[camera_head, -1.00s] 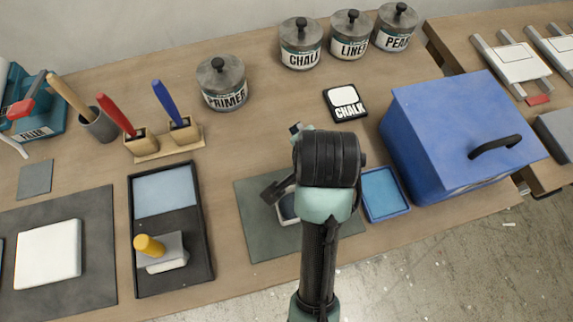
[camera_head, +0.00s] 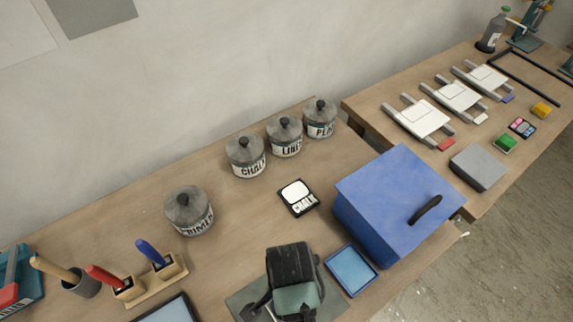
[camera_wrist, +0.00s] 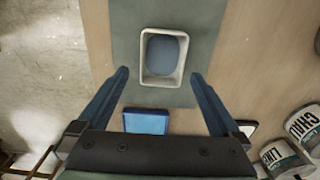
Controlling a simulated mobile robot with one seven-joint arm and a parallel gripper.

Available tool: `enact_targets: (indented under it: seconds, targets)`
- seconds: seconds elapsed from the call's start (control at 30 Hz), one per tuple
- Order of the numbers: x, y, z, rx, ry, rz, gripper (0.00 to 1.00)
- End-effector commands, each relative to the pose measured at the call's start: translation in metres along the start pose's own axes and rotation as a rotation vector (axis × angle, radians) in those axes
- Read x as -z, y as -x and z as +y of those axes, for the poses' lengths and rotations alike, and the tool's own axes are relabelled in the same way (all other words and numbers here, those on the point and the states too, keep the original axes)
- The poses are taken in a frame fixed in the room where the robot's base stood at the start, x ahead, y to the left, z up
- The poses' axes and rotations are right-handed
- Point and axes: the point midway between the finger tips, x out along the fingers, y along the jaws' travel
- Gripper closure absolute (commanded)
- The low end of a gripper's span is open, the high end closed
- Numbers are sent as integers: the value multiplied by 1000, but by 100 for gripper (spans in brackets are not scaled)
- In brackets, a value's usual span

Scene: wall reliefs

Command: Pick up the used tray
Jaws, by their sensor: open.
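A small white-rimmed tray (camera_wrist: 145,66) with a blue-grey inside lies on a grey-green mat (camera_wrist: 200,22) in the wrist view. My gripper (camera_wrist: 159,74) is open and empty, its two fingers spread on either side of the tray's near end. The fingers do not appear to touch it; the height between them is hard to tell. In the head view my wrist covers most of this tray and the mat (camera_head: 240,301). A blue tray (camera_head: 351,270) lies beside the mat, against the blue box; it also shows in the wrist view (camera_wrist: 146,121). Which tray is used carries no visible label.
A blue box (camera_head: 390,205) with a black handle stands right of the blue tray. A chalk card (camera_head: 297,197) and several lidded tins, including the primer tin (camera_head: 189,211), stand behind. Brush holders (camera_head: 155,283) are at left. A second table (camera_head: 400,140) holds white frames.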

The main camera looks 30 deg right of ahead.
Motion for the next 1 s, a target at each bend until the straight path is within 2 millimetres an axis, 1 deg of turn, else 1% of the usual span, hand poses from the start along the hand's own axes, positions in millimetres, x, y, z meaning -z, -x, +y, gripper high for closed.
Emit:
enact_targets:
  seconds: [0.03,0.1,0.27,0.33,0.6,0.73,0.93,1.0]
  targets:
    - [0,-7,0,-3,0,-1,0]
    - [0,-13,0,-1,0,0,0]
    - [0,-21,0,0,1,0,0]
    - [-1,-28,-1,-2,1,-1,0]
    - [-2,-62,-3,0,1,0,0]
    - [-1,-68,-3,2,1,1,0]
    - [-1,-69,-3,3,1,1,0]
    - [-1,-69,-3,3,1,1,13]
